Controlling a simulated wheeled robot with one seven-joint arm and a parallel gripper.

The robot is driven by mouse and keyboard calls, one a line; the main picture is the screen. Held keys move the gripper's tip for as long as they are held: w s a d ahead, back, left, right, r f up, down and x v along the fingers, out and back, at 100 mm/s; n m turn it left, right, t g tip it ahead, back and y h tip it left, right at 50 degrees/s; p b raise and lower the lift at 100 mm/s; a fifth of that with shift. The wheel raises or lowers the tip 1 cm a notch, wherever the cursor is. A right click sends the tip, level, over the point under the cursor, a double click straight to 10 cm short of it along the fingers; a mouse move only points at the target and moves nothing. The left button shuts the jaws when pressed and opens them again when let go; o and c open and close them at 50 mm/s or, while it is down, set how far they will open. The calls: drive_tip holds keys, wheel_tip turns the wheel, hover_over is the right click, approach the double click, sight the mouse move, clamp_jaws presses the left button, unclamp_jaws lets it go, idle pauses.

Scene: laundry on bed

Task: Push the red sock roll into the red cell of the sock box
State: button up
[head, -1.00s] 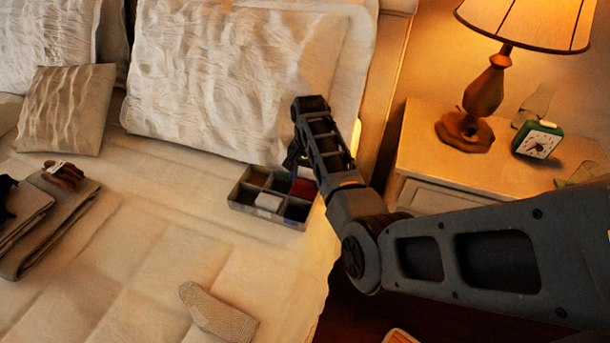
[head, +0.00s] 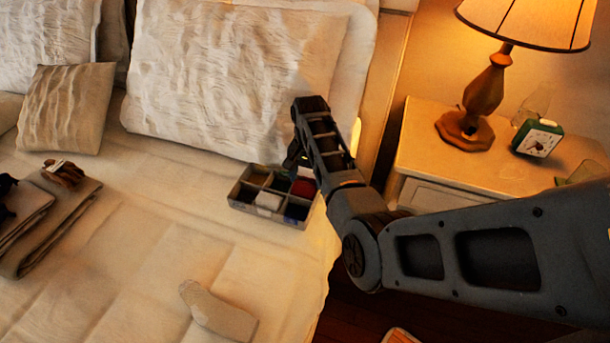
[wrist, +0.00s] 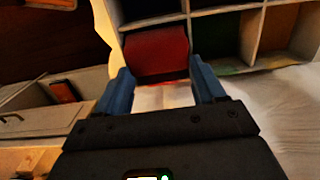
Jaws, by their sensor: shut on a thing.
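The sock box (head: 237,207) is a grey divided tray on the bed, near its right edge. The red sock roll (head: 303,187) shows at the box's right rear cell in the head view. In the wrist view the red sock roll (wrist: 157,50) lies between and just beyond my blue fingertips, within the corner cell's walls. My gripper (wrist: 163,82) is shut on it, one finger on either side. The cell floor is hidden under the roll, so I cannot tell how deep it sits. My arm partly covers the box's right side in the head view.
A white item (head: 268,201) fills another cell. A large pillow (head: 225,75) stands behind the box. A grey sock (head: 217,312) lies at the front of the bed, and folded clothes (head: 55,215) lie left. The nightstand (head: 480,165) with lamp (head: 485,90) stands right.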

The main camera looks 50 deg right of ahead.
idle(0.3)
drive_tip(key=o, duration=1.2)
drive_tip(key=shift+r, duration=0.1)
drive_tip(key=r, duration=0.7)
drive_tip(key=shift+w+d+r, duration=0.15)
drive_tip(key=shift+d+r, duration=0.1)
drive_tip(key=shift+r, duration=0.05)
